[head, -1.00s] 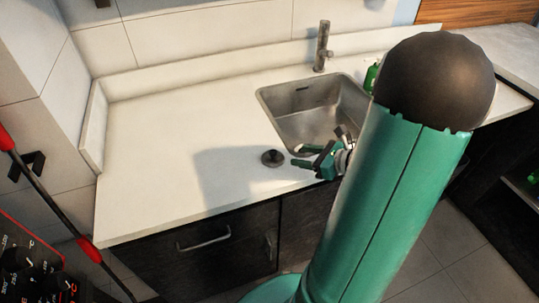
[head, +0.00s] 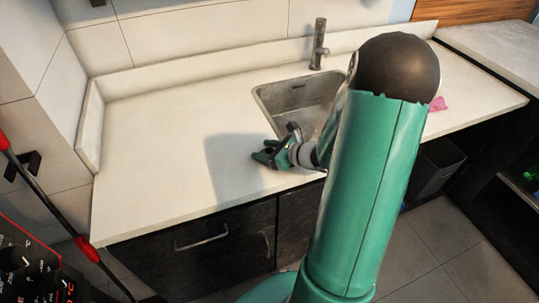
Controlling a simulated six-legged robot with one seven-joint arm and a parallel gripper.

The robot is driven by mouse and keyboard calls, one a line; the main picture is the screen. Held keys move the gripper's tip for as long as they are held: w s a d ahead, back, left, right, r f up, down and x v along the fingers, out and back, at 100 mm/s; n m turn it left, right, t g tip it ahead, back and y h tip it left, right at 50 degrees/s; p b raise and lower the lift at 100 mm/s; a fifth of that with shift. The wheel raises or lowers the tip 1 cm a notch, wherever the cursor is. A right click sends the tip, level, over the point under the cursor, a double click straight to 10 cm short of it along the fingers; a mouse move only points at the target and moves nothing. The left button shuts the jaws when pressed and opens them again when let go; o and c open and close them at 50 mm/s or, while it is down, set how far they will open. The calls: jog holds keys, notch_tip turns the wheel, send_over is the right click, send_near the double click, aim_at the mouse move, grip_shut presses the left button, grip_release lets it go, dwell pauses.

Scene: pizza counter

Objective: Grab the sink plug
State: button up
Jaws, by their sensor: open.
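My gripper (head: 262,155) is open over the counter, just left of the sink's front edge. It points left and covers the spot where the dark round sink plug stood. The plug itself is hidden now, behind or between the fingers; I cannot tell whether they touch it. The steel sink (head: 292,97) is set into the white counter, and my arm covers its right part.
A tap (head: 318,44) stands behind the sink. The white counter (head: 160,140) is clear to the left. A pink cloth (head: 438,104) lies on the counter right of my arm. A raised backsplash (head: 200,70) runs along the wall.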

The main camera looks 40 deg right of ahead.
grip_shut()
jog(key=shift+r, duration=0.15)
jog(key=shift+r, duration=0.5)
notch_tip(320, 180, up, 2)
jog(key=shift+r, duration=0.1)
jog(key=a+r+v, duration=0.1)
jog(key=v, duration=0.7)
jog(key=r+v, duration=0.2)
jog(key=v, duration=0.6)
jog(key=shift+w+a, duration=0.15)
jog(key=shift+a, duration=0.15)
